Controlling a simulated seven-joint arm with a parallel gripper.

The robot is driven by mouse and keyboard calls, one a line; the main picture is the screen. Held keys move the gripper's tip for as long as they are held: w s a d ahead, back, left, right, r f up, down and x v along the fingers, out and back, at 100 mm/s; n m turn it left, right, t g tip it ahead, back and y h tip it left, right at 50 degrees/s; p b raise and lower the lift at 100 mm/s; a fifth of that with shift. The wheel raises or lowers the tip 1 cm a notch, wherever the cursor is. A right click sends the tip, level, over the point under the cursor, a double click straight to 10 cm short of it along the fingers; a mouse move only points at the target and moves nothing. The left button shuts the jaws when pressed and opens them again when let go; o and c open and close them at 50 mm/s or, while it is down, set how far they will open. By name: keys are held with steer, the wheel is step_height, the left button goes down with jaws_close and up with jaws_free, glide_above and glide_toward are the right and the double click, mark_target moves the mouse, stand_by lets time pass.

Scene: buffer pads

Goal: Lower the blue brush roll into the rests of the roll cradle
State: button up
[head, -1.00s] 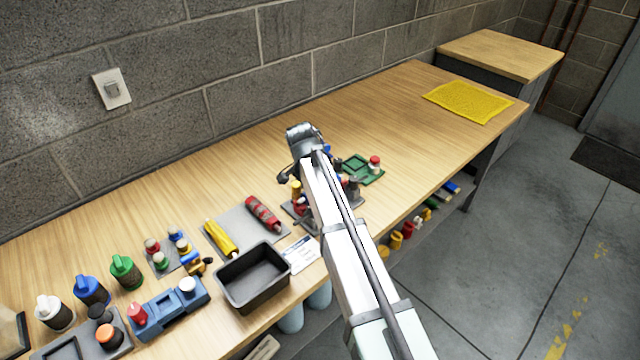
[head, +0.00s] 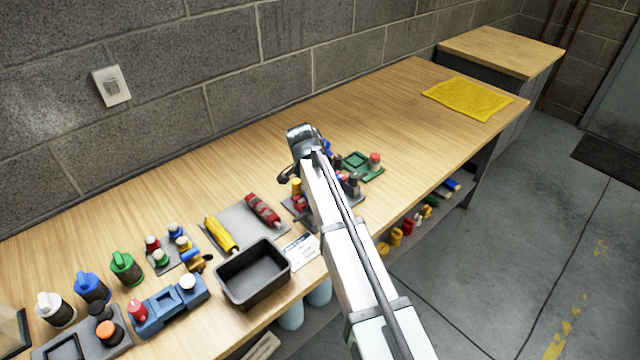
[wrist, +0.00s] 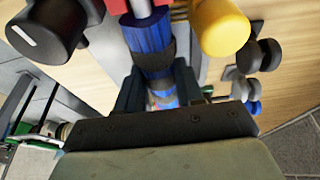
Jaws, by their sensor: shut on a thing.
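In the wrist view, the blue brush roll (wrist: 148,35) with dark bands is clamped between the two dark fingers of my gripper (wrist: 158,88). A metal shaft end shows at its top. Red parts (wrist: 177,9) of what appears to be the roll cradle lie beside that end. I cannot tell whether the shaft touches a rest. In the head view, my arm hides most of the grey cradle base (head: 289,204), my gripper's fingers and most of the roll.
A yellow knob (wrist: 220,27) and a black knob (wrist: 46,30) flank the roll closely. In the head view, a grey plate (head: 237,217) with yellow and red rolls and a black bin (head: 252,275) lie left. A green tray (head: 372,175) stands right.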

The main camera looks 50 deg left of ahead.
steer(key=shift+f, duration=0.1)
steer(key=o, duration=1.2)
steer(key=v, duration=1.3)
steer(key=shift+r, duration=0.4)
steer(key=shift+s, duration=0.15)
